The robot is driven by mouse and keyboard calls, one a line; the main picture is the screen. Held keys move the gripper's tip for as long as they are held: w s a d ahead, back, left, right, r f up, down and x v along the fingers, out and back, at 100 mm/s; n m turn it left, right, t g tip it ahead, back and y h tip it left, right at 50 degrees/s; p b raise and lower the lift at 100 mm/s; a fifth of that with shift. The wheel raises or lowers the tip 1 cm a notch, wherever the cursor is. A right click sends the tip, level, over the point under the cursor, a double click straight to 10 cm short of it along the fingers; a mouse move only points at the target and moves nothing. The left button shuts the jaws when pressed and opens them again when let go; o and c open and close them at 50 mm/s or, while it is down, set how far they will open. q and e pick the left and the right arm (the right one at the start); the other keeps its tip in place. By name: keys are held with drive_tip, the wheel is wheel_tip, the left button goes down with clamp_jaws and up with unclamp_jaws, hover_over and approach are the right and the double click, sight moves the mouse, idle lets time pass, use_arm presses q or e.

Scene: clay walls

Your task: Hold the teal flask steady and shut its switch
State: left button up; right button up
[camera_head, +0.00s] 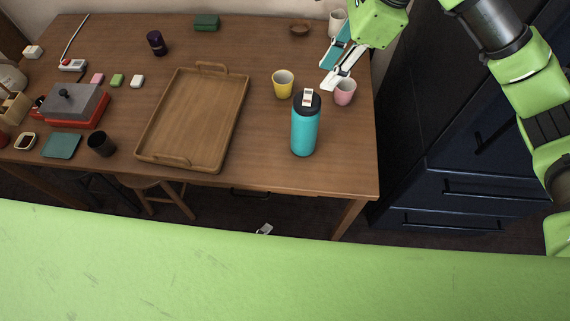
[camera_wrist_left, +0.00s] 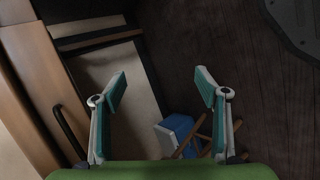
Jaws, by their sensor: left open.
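The teal flask (camera_head: 304,136) stands upright near the front right of the table. Its lid is black, and a small white switch (camera_head: 308,97) sits on top with a reddish mark; I cannot tell its setting. My right gripper (camera_head: 328,72) is above and behind the flask, to its right, near the cups. Its fingers are apart, with nothing between them, and it does not touch the flask. My left gripper (camera_wrist_left: 160,80) shows only in the left wrist view, open and empty over the dark floor. The flask does not show in that view.
A pink cup (camera_head: 345,92) and a yellow cup (camera_head: 283,84) stand close behind the flask. A wooden tray (camera_head: 241,112) lies to its left. Dark blue drawers (camera_head: 470,186) stand right of the table. In the left wrist view, a blue-and-white object (camera_wrist_left: 176,130) is low down.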

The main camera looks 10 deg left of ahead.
use_arm(q)
drive_tip(key=w+d+r+n+t+h, duration=0.15)
drive_tip(key=d+r+n, duration=0.3)
drive_tip(key=r, duration=0.45)
drive_tip(key=w+d+r+n+t+h, duration=0.1)
drive_tip(key=w+d+r+n+t, duration=0.2)
drive_tip(key=r+n, duration=0.45)
drive_tip(key=n+t+y, duration=0.2)
drive_tip(key=n+t, duration=0.2)
drive_tip(key=n, duration=0.4)
approach(305, 122)
wheel_tip(305, 122, down, 5)
drive_tip(key=x, duration=1.3)
drive_tip(key=shift+w+a, duration=0.3)
drive_tip(key=shift+w, duration=0.05)
